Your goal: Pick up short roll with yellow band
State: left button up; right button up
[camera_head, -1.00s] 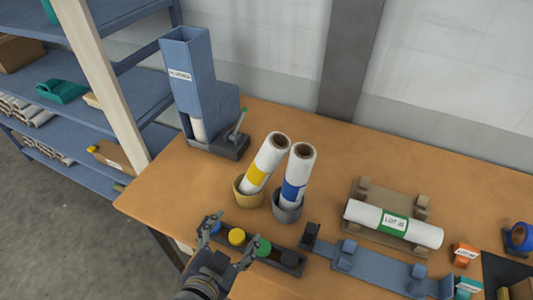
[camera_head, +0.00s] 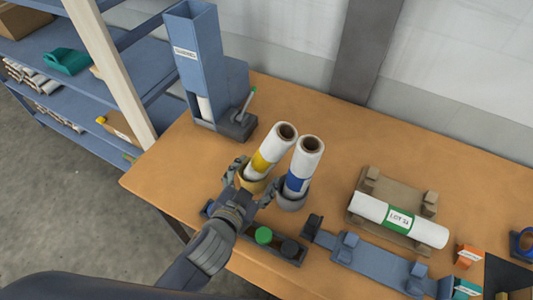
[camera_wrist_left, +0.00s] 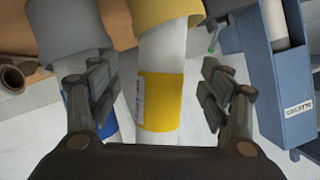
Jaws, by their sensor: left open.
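The short white roll with the yellow band (camera_head: 263,160) leans in a yellow cup (camera_head: 250,184) on the table. Beside it a white roll with a blue band (camera_head: 299,172) leans in a grey cup (camera_head: 292,200). My left gripper (camera_head: 254,180) is open at the yellow-banded roll, in front of its cup in the head view. In the left wrist view the yellow band (camera_wrist_left: 160,101) shows between the two open fingers (camera_wrist_left: 158,95), with a gap on both sides. My fingers hide part of the yellow cup. My right gripper is not in view.
A blue dispenser (camera_head: 192,55) stands at the back left. A dark tray with a green cap (camera_head: 263,235) lies under my left arm. A white roll with a green label (camera_head: 399,219) rests on a wooden cradle at right, behind a blue fixture (camera_head: 375,268).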

aim_at(257, 171)
pick_arm(q)
jog(key=x, duration=0.3)
jog(key=shift+w+r+p, duration=0.1)
jog(key=shift+p, duration=0.25)
jog(key=shift+w, duration=0.15)
jog(key=shift+c, duration=1)
jog(key=c, duration=1.2)
jog(key=shift+c, duration=0.2)
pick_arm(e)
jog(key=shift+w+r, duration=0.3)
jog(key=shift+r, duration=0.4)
